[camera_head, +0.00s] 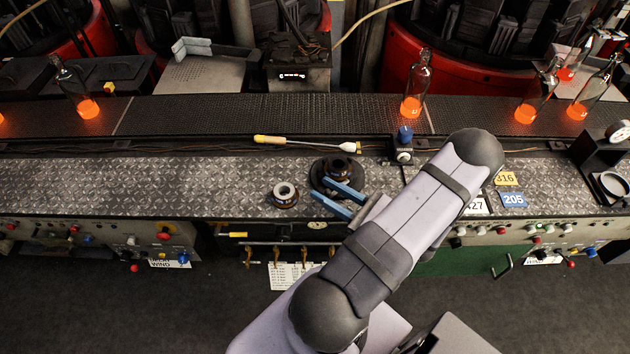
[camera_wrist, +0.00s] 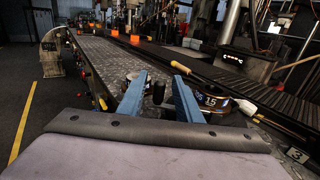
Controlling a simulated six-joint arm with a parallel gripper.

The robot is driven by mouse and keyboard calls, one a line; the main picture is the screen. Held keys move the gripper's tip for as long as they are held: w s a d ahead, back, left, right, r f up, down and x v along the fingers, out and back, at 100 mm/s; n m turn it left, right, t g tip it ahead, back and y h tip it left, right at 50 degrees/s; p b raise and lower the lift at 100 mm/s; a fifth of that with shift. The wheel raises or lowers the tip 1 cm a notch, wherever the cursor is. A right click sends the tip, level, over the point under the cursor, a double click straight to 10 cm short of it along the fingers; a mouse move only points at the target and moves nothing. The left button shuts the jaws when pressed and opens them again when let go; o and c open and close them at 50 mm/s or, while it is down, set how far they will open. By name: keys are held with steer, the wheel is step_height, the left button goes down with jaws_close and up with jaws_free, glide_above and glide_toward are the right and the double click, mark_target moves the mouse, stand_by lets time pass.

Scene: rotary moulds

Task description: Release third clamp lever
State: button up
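My gripper (camera_head: 322,188) has two blue fingers set apart with nothing held between them. In the head view it is over the front part of the metal bench, at the lower edge of a black round base (camera_head: 322,172) with a dark ring (camera_head: 339,167) on it. In the wrist view my gripper (camera_wrist: 159,72) also shows a wide gap, and a dark ring marked 15 (camera_wrist: 212,103) is beside the right finger. Several small brass-coloured levers (camera_head: 276,256) hang below the bench's front edge. I cannot tell for sure which part is the third clamp lever.
A loose ring (camera_head: 285,193) lies left of the black base. A swab with a yellow handle (camera_head: 305,143) lies behind it. A blue-knobbed block (camera_head: 404,148) stands to the right. Glowing bottles (camera_head: 414,88) stand on the conveyor (camera_head: 250,108). The bench's left part is clear.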

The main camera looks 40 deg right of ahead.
steer(key=shift+w+a+p, duration=0.15)
steer(key=shift+w+p, duration=0.2)
steer(key=shift+w, duration=0.65)
steer(key=shift+w+a+p, duration=0.15)
steer(key=shift+w+p, duration=0.2)
steer(key=shift+w, duration=0.65)
jaws_close()
